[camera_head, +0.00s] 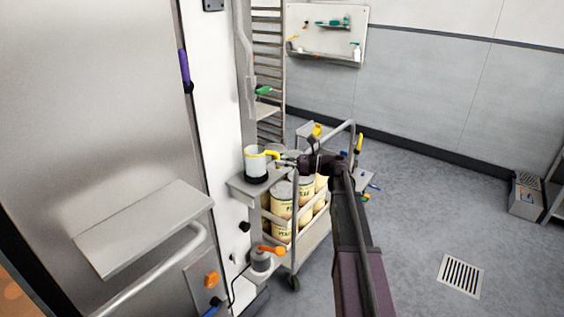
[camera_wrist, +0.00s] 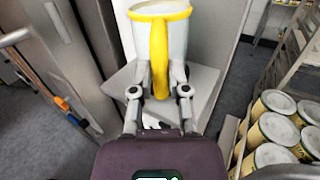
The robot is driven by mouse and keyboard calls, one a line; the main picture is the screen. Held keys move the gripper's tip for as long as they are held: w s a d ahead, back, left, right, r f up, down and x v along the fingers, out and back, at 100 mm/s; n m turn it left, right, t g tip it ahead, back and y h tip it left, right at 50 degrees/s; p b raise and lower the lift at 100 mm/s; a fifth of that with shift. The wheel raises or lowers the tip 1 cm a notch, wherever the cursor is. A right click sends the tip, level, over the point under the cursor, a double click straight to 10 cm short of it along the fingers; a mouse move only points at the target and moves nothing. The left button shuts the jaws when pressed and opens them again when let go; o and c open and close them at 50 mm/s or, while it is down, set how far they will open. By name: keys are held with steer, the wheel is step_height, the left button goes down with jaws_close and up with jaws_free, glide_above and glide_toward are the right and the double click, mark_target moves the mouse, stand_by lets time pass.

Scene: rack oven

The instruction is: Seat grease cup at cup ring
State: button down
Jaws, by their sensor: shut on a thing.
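The grease cup (camera_head: 254,162) is white with a yellow rim and yellow handle. My gripper (camera_head: 283,158) is shut on that handle from the right. In the wrist view the grease cup (camera_wrist: 172,45) stands ahead, with its handle between the fingertips of my gripper (camera_wrist: 159,91). The cup looks upright. A black ring (camera_head: 256,179), apparently the cup ring, shows around or just under the cup's base on a small grey shelf (camera_head: 243,188). I cannot tell whether the base is fully down inside it. The cup's underside is hidden.
A trolley (camera_head: 312,236) with several labelled tins (camera_head: 281,198) stands right of the shelf, close to my arm. Below the shelf is a fitting with an orange handle (camera_head: 272,250). The large steel door (camera_head: 90,90) is at left. Open floor (camera_head: 410,220) lies at right.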

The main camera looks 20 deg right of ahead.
steer(key=shift+f+b, duration=1)
steer(key=shift+f, duration=0.05)
steer(key=c, duration=0.5)
jaws_free()
steer(key=shift+c, duration=0.2)
steer(key=shift+r, duration=0.1)
